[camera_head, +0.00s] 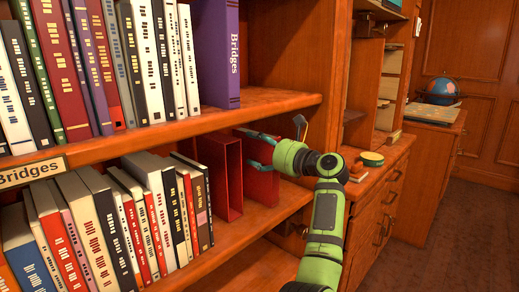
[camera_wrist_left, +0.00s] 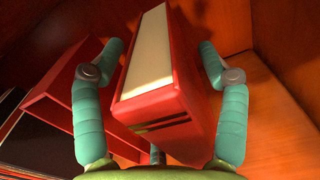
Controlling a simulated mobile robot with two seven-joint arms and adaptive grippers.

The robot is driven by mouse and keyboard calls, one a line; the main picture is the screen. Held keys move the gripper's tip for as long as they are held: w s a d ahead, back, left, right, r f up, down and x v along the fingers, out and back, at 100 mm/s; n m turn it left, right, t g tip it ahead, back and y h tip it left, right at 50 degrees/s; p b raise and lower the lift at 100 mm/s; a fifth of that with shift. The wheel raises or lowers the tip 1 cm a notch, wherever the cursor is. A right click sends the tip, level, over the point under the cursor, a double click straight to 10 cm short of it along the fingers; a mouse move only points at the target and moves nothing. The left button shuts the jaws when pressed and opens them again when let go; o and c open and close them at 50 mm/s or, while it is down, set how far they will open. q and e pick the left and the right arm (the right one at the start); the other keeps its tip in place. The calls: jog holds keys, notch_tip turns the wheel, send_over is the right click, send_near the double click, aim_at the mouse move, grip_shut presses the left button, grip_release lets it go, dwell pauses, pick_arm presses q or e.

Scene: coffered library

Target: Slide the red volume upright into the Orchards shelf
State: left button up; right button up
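The red volume (camera_head: 262,187) stands upright on the lower shelf board, at its right end. In the left wrist view the volume (camera_wrist_left: 160,90) shows a cream page block on top and a red end facing my palm. My left gripper (camera_head: 259,150) reaches in from the right front, one teal finger on each side of the book. In the left wrist view the fingers (camera_wrist_left: 162,50) are spread, with gaps between them and the covers. No Orchards label is readable. My right gripper is not in view.
A red open-sided holder (camera_head: 235,178) stands just left of the volume, and a row of books (camera_head: 130,220) fills the shelf further left. A Bridges label (camera_head: 30,172) is on the board above. The purple Bridges book (camera_head: 217,55) stands overhead. The shelf's side wall (camera_wrist_left: 285,90) is close on the right.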

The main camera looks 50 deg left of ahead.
pick_arm(q)
jog(key=w+d, duration=0.1)
jog(key=d, duration=1.1)
jog(key=shift+w, duration=0.15)
jog(key=shift+f, duration=0.1)
